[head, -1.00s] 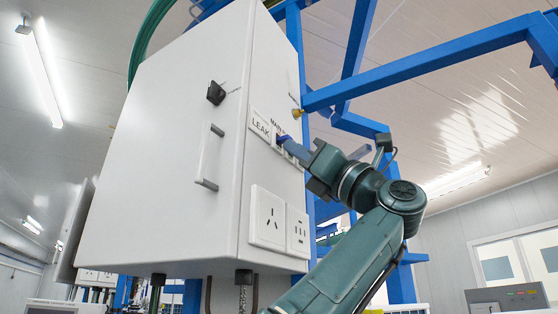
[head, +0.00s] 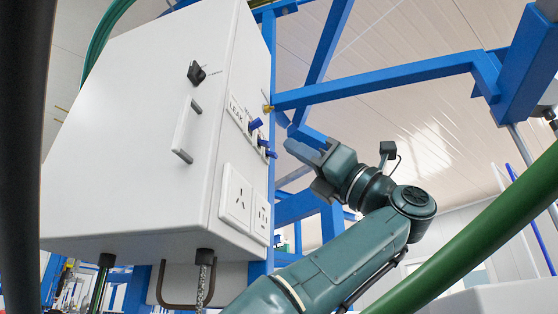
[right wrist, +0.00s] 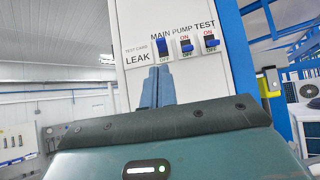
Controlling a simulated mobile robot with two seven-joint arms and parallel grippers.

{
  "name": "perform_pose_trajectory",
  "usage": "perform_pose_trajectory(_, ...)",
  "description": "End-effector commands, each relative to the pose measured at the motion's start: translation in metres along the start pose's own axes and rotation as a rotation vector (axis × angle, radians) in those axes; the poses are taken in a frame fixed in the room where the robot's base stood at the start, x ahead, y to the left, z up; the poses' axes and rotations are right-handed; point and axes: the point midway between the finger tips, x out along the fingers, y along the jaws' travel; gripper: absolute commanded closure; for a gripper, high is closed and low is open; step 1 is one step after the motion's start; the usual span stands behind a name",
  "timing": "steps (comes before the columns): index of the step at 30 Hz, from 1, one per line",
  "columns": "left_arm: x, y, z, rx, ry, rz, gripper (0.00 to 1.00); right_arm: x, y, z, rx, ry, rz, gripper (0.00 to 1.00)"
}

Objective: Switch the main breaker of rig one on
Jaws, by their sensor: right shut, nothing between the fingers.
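The white cabinet (head: 140,130) carries a row of three breakers on its narrow side. In the right wrist view the main breaker (right wrist: 163,44) is the leftmost, under the word MAIN. Its blue lever is up, covering the ON mark, with OFF showing below. The pump breaker (right wrist: 187,48) and test breaker (right wrist: 210,43) have their levers lower, with ON showing above. In the head view the main lever (head: 255,124) tilts up and outward. My right gripper (head: 289,146) is shut and empty, apart from the panel to its right. My left gripper is out of view.
A black knob (head: 196,72) and a bar handle (head: 186,130) are on the cabinet door. Sockets (head: 237,199) sit below the breakers. A blue frame (head: 380,78) runs behind and above my right arm. A green hose (head: 470,240) crosses the lower right foreground.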

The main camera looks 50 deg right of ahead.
Motion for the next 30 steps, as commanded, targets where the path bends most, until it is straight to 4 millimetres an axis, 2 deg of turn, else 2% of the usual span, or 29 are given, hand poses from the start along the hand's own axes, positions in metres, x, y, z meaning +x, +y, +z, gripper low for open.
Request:
perform_pose_trajectory(1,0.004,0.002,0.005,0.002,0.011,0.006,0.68,-0.016,0.0,-0.004,-0.001,-0.003,-0.001,1.0)
perform_pose_trajectory(3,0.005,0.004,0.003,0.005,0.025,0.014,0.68,-0.029,0.001,-0.004,-0.001,-0.001,0.0,1.0)
perform_pose_trajectory(9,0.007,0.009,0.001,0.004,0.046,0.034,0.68,-0.052,0.002,-0.004,-0.001,0.002,0.001,1.0)
perform_pose_trajectory(30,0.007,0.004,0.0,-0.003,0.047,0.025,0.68,-0.056,0.003,-0.003,0.0,0.004,0.002,1.0)
